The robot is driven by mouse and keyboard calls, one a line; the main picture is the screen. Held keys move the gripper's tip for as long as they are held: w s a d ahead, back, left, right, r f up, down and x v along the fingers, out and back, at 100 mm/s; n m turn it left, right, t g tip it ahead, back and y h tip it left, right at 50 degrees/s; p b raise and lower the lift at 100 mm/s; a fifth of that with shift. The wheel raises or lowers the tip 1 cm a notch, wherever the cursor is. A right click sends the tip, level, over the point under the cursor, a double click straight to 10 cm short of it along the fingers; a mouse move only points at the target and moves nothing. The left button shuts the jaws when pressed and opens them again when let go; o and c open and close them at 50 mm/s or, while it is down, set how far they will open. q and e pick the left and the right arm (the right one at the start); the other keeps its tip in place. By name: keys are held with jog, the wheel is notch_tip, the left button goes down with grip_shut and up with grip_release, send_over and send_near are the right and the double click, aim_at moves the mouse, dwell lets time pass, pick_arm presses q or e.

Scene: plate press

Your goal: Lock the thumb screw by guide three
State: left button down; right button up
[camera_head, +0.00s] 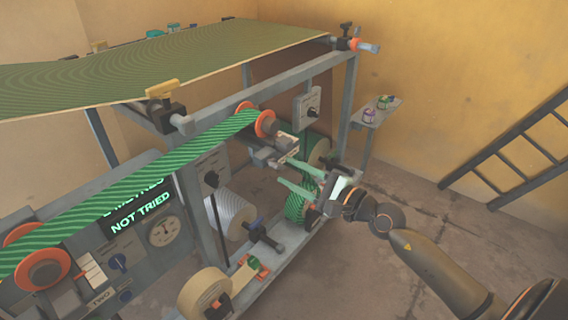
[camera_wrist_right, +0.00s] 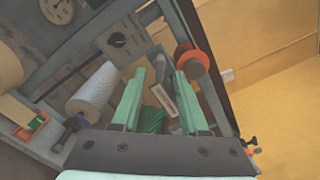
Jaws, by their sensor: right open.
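My right gripper (camera_head: 287,173) is open and empty, its two green fingers pointing left toward the press. A grey guide block (camera_head: 272,152) with a pale plate sits just beyond the fingertips, below an orange-flanged roller (camera_head: 264,123). In the right wrist view the open fingers of my right gripper (camera_wrist_right: 160,75) straddle the line of sight to a pale labelled plate (camera_wrist_right: 163,99), with an orange roller (camera_wrist_right: 192,60) to the right. Contact is not clear. I cannot make out a number three or single out the thumb screw. My left gripper is not in view.
A green striped web (camera_head: 150,170) runs up to the roller. A white spool (camera_head: 232,212) and a green roll (camera_head: 297,208) sit low in the frame. A ladder (camera_head: 520,150) leans at right; the floor (camera_head: 380,270) there is clear.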

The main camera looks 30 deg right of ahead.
aim_at(276, 165)
jog(key=shift+x, duration=1.35)
grip_shut()
